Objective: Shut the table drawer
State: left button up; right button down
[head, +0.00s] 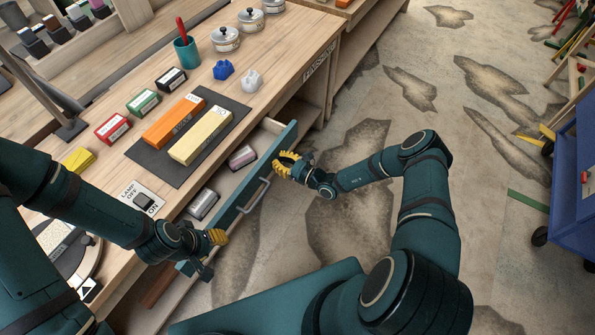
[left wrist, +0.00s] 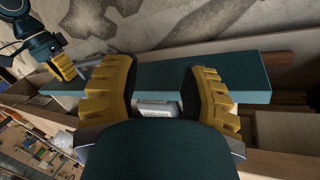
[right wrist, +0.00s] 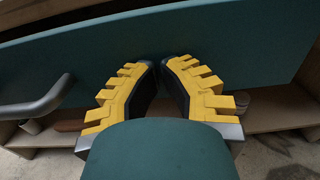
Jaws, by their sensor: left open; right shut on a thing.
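The table drawer (head: 245,200) is pulled out of the wooden workbench. It has a teal front and a grey bar handle (head: 254,195). The front also shows in the left wrist view (left wrist: 160,75) and fills much of the right wrist view (right wrist: 200,45). My left gripper (head: 217,237) is open near the drawer's near end, with the front beyond its spread fingers. My right gripper (head: 286,164) is at the outer side of the front, toward its far end, clear of the handle. Its fingers are nearly together; what they close on cannot be made out.
A grey box (head: 203,204) and a pinkish box (head: 242,156) lie in the drawer. Sharpening stones on a dark mat (head: 160,165), small boxes, a teal cup (head: 187,54) and lidded pots stand on the bench. A blue cart (head: 575,185) stands at right; floor between is open.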

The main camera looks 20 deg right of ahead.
aim_at(248, 143)
jog(key=b+x, duration=0.3)
jog(key=x, duration=0.9)
jog(key=shift+w+a+b, duration=0.2)
jog(key=shift+b, duration=0.15)
pick_arm(q)
jog(key=f, duration=0.2)
jog(key=s+f, duration=0.1)
jog(key=f, duration=0.1)
jog(key=shift+d+f, duration=0.1)
jog(key=shift+d, duration=0.05)
pick_arm(e)
jog(key=shift+w+a+r, duration=0.1)
jog(key=shift+w, duration=0.05)
jog(key=shift+r, duration=0.1)
